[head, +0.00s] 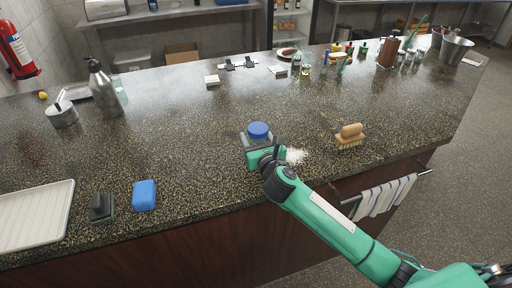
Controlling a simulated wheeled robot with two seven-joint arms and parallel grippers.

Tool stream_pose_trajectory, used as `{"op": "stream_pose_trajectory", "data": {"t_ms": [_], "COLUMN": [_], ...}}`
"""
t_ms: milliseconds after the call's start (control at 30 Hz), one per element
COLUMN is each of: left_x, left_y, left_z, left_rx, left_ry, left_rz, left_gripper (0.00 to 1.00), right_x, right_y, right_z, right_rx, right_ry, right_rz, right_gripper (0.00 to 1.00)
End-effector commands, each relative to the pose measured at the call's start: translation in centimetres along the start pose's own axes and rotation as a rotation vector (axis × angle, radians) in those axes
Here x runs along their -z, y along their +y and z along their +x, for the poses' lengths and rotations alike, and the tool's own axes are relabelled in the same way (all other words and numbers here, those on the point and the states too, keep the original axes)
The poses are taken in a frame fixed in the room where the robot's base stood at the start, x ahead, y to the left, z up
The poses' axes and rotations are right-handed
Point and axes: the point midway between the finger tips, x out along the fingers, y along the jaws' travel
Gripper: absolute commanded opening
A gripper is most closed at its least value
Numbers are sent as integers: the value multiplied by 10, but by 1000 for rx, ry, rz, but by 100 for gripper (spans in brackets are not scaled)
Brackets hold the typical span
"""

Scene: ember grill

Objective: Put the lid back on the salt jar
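A round blue lid (258,129) shows at the front middle of the counter, on or just above what looks like the salt jar. The jar's body is mostly hidden by my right gripper, so I cannot tell whether the lid is seated. My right gripper (257,141) comes in from the right, low over the counter, with its fingers on either side of the blue-lidded thing. I cannot tell whether they touch it. My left gripper is not in view.
A wooden-backed brush (349,136) lies to the right. A blue sponge (144,195), a black-handled tool (102,207) and a pale ribbed tray (36,214) lie at front left. A metal bottle (105,90) stands further back. The counter left of the gripper is clear.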

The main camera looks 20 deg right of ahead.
Motion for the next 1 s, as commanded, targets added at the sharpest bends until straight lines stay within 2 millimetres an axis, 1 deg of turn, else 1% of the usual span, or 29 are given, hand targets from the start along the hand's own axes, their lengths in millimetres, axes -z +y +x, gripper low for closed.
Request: {"op": "stream_pose_trajectory", "data": {"t_ms": [100, 233, 300, 567, 700, 733, 800, 833, 1000], "left_x": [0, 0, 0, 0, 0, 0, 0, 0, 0], "left_y": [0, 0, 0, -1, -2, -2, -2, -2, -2], "left_z": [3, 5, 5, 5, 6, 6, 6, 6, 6], "left_rx": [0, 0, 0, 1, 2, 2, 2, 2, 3], "left_ry": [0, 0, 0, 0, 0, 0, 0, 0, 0], "left_rz": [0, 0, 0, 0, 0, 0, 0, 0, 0], "left_gripper": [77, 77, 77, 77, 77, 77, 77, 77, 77], "right_x": [21, 37, 40, 40, 44, 44, 43, 44, 43], "right_y": [0, 0, 0, 0, 0, 0, 0, 0, 0], "right_z": [0, 0, 0, 0, 0, 0, 0, 0, 0], "right_rx": [0, 1, 0, 0, 0, 0, 0, 0, 0], "right_ry": [5, 3, 3, 1, 2, 2, 2, 2, 2], "right_rz": [1, 0, 1, 1, 1, 0, 0, 0, 0], "right_gripper": [0, 0, 0, 0, 0, 63, 77, 79, 79]}}
